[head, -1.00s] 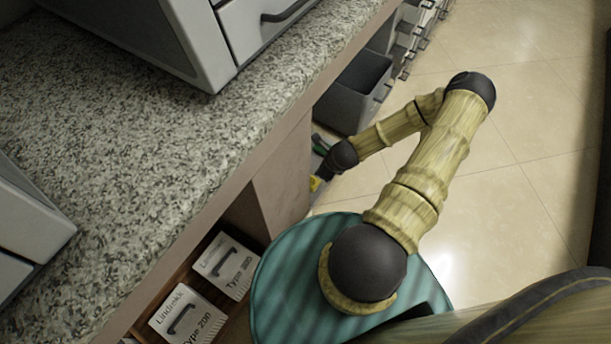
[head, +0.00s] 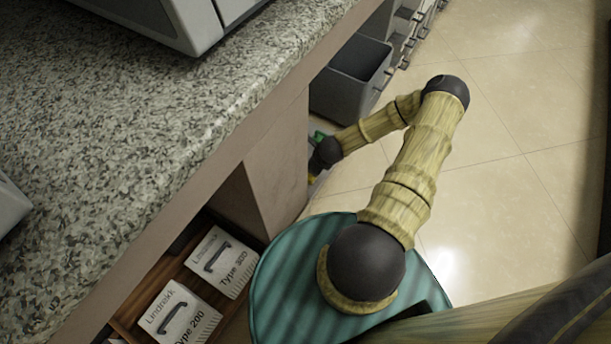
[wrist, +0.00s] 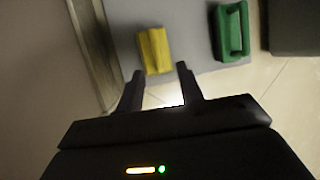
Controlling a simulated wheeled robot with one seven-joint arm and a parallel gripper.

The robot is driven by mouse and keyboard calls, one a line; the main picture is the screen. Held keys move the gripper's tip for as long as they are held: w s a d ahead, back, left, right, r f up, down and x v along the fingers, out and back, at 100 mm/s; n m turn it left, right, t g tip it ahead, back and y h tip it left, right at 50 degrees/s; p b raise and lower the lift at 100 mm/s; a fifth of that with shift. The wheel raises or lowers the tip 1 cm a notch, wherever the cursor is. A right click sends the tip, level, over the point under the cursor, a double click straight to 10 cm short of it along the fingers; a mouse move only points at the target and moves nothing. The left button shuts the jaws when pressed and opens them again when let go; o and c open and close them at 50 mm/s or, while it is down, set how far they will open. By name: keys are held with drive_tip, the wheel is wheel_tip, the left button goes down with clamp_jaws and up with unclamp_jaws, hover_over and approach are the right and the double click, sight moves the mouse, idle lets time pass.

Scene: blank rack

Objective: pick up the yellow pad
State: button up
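The yellow pad (wrist: 155,51) is a small yellow block lying on a grey surface (wrist: 188,32) in the wrist view. My gripper (wrist: 159,85) is open, with its two dark fingers apart. The pad is just beyond the fingertips in the picture, near the left finger, and nothing is held between them. In the head view my gripper reaches in beside the counter's side panel. Only a small bit of yellow (head: 311,178) shows there, and the fingers are mostly hidden.
A green block with a handle (wrist: 231,32) lies right of the pad. A brown panel (wrist: 92,50) stands on the left. A dark grey bin (head: 350,78) is behind my forearm. Labelled white boxes (head: 222,262) sit in a drawer under the granite counter (head: 130,130). Floor at right is clear.

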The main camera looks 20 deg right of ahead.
drive_tip(key=shift+b+x, duration=0.45)
drive_tip(key=shift+x, duration=0.7)
drive_tip(key=shift+w, duration=0.1)
drive_tip(key=shift+a+f, duration=0.1)
drive_tip(key=shift+a, duration=0.1)
drive_tip(key=b+x, duration=0.2)
drive_tip(key=shift+f+b, duration=0.2)
drive_tip(key=shift+b, duration=0.1)
drive_tip(key=b+x, duration=0.2)
drive_tip(key=shift+w+a+f, duration=0.1)
drive_tip(key=shift+a+f, duration=0.1)
drive_tip(key=shift+f, duration=0.05)
drive_tip(key=shift+r, duration=0.1)
